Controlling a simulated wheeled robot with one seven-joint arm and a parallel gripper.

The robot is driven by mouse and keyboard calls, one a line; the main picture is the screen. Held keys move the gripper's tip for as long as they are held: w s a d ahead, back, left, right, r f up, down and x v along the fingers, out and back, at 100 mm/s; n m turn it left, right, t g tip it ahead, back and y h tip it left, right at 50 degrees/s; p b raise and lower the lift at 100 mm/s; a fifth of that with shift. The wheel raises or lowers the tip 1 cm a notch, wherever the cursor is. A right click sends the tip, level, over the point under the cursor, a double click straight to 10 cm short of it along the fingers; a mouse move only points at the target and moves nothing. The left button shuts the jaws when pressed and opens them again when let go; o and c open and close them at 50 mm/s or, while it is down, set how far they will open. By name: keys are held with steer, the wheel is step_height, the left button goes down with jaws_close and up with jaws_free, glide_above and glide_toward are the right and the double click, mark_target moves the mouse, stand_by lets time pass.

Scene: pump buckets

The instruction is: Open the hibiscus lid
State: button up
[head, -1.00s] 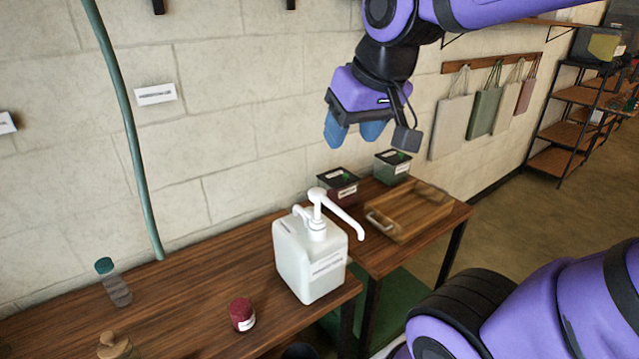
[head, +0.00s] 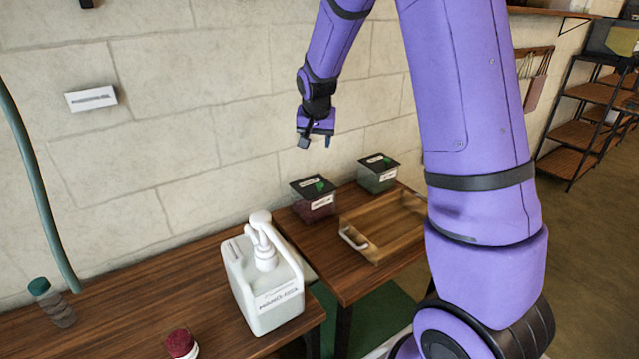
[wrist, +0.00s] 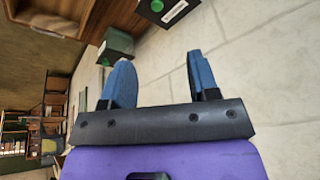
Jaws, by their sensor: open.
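A dark red bucket (head: 316,204) with a black lid (head: 312,187) and a green piece on top stands at the back of the right table, by the wall. A green bucket (head: 378,178) with a similar lid stands to its right. Their labels are too small to read surely; the dark red one is likely the hibiscus. Both lids look shut. My gripper (head: 315,141) is open and empty above the red bucket, apart from it. In the wrist view its blue fingers (wrist: 160,78) are spread, with the green bucket (wrist: 116,45) and a labelled black lid (wrist: 166,10) beyond them.
A wooden tray (head: 385,226) lies in front of the buckets. A white pump jug (head: 265,290), a red-topped jar (head: 181,344) and a teal-capped bottle (head: 52,304) stand on the left table. The block wall (head: 190,150) is close behind. Shelves (head: 585,125) stand far right.

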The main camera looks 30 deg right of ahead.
steer(key=m+h, duration=0.1)
glide_toward(319, 184)
steer(key=x, duration=0.9)
steer(key=shift+s, duration=0.1)
steer(key=shift+r, duration=0.1)
jaws_close()
